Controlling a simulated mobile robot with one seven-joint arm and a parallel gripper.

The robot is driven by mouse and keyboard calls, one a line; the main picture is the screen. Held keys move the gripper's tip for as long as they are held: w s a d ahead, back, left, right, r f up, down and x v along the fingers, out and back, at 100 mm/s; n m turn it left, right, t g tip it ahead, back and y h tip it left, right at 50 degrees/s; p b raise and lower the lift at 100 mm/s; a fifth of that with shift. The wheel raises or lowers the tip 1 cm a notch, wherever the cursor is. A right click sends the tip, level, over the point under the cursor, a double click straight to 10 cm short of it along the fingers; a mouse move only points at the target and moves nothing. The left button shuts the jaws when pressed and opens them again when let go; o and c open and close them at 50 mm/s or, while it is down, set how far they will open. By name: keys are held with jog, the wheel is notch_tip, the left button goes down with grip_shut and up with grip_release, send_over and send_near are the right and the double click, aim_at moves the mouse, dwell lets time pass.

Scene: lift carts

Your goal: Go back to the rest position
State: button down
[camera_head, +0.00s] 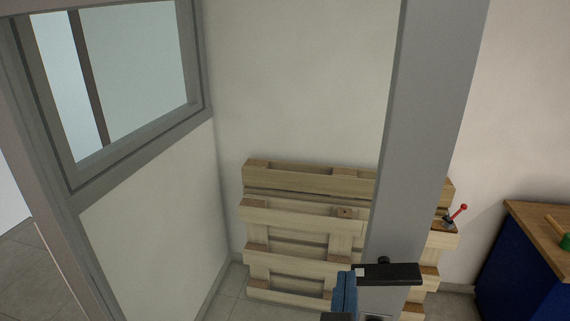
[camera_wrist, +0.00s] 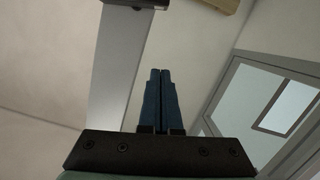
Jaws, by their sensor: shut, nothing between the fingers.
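My gripper shows in the wrist view (camera_wrist: 160,75) with its two blue fingers side by side and touching, shut with nothing between them. In the head view my gripper (camera_head: 345,282) is at the bottom, right of centre, and only part of its blue fingers shows. It appears in front of the lower part of the wooden pallets. A grey upright column (camera_head: 425,130) stands close behind it and shows in the wrist view (camera_wrist: 112,70) too.
Stacked wooden pallets (camera_head: 290,218) stand against the back wall. A red-tipped lever (camera_head: 460,210) sits on them at the right. A blue cabinet with a wooden top (camera_head: 525,215) stands at far right. A grey-framed window (camera_head: 140,140) is at left. Grey floor (camera_head: 232,300) shows at the bottom.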

jog(key=s+a+r+t+y+b, duration=0.2)
jog(key=a+r+t+b, duration=0.3)
jog(key=r, duration=0.5)
jog(key=s+a+r+t+y+b, duration=0.3)
jog(key=a+r+t+b, duration=0.2)
jog(key=r, duration=0.5)
jog(key=t+b, duration=0.2)
jog(key=shift+n+b, duration=0.35)
jog(key=shift+n, duration=0.05)
